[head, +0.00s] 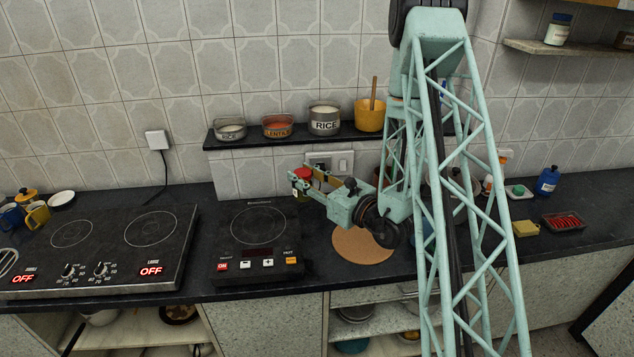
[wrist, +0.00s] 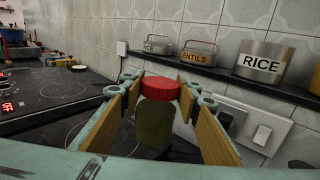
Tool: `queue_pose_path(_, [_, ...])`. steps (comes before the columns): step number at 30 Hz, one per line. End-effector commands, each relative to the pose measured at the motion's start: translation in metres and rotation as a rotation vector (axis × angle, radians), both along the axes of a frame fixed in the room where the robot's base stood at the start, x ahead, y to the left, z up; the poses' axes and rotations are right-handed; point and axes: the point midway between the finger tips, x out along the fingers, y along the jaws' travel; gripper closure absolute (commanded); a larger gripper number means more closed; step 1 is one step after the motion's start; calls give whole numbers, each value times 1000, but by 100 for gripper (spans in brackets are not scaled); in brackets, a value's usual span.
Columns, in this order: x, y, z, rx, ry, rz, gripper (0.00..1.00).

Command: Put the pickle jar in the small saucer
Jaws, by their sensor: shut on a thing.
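The pickle jar (head: 303,174) has a red lid and a dark green body. In the wrist view the jar (wrist: 155,125) is upright between the two wooden-faced fingers. My gripper (head: 304,181) is shut on it, behind the right rear of the small induction cooker. The jar's base is partly hidden, and I cannot tell whether it clears the counter. A small white round dish with a dark rim, which looks like the saucer (head: 61,199), lies at the far left behind the large hob. It also shows in the wrist view (wrist: 79,68), well away from the jar.
The small cooker (head: 258,235) and the large hob (head: 105,245) lie between jar and dish. Yellow and blue mugs (head: 36,214) stand beside the dish. A wall shelf (head: 290,137) with tins is above my gripper. A round cork mat (head: 362,247) lies to the right.

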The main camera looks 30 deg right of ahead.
Motion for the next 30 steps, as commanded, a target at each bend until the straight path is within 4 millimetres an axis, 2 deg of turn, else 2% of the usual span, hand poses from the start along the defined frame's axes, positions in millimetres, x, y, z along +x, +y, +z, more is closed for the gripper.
queue_pose_path(7, [17, 35, 19, 0, -5, -9, 94])
queue_pose_path(13, [25, 52, 29, 1, -6, -18, 94])
queue_pose_path(19, [28, 60, 34, 3, -6, -23, 94])
queue_pose_path(30, [28, 60, 34, 3, -7, -24, 94])
